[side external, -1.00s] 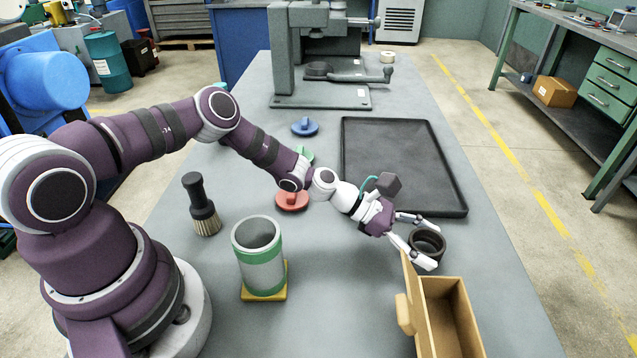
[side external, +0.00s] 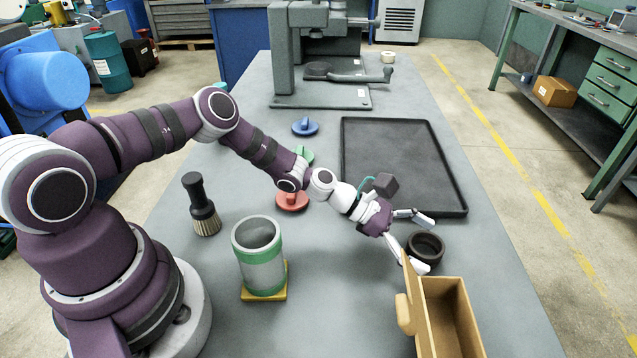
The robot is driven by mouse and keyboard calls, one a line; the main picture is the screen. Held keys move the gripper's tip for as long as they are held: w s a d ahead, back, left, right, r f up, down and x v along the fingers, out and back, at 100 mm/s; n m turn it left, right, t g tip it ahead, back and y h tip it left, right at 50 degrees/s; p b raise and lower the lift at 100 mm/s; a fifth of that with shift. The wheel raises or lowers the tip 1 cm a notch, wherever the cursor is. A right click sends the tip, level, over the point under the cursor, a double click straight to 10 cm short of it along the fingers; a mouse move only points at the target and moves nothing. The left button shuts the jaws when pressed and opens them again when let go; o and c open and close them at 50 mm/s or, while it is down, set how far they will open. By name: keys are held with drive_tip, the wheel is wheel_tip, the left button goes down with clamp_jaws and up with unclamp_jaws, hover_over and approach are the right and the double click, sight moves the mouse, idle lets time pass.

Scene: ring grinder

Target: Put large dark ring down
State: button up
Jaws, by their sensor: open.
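One finger is on the far side, near the tray corner; the other is on the near side, beside the box. The near finger is partly hidden behind the wooden box's raised panel. I cannot tell whether either finger still touches the ring.
The open wooden box (side external: 453,313) stands very close to the near finger. The black tray (side external: 395,204) lies behind my gripper. A green-banded canister (side external: 259,258), a brush (side external: 202,207) and a red knob piece (side external: 292,201) stand to the left. The table right of the ring is clear.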

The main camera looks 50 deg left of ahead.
drive_tip(key=v, duration=1.1)
drive_tip(key=shift+s+a+r, duration=0.1)
drive_tip(key=shift+a, duration=0.1)
drive_tip(key=s+m+g+y, duration=0.1)
drive_tip(key=m, duration=0.1)
drive_tip(key=s+r+m+g+y, duration=0.1)
drive_tip(key=m, duration=0.1)
drive_tip(key=s+m+g, duration=0.1)
drive_tip(key=m, duration=0.2)
drive_tip(key=shift+s+a+r+y, duration=0.15)
drive_tip(key=shift+a+r+y, duration=0.15)
drive_tip(key=shift+r+y, duration=0.1)
drive_tip(key=s+a+r+m+t+y, duration=0.1)
drive_tip(key=s+a+r+m+y, duration=0.2)
drive_tip(key=s+r+m, duration=0.3)
drive_tip(key=s+a+r+m+t+y, duration=0.1)
drive_tip(key=s+a+r+m+y, duration=0.3)
drive_tip(key=s+r+m+y, duration=0.2)
wheel_tip(320, 180, up, 2)
drive_tip(key=m, duration=0.4)
drive_tip(key=shift+s+r+m, duration=0.15)
drive_tip(key=shift+r+m, duration=0.1)
drive_tip(key=shift+m, duration=0.05)
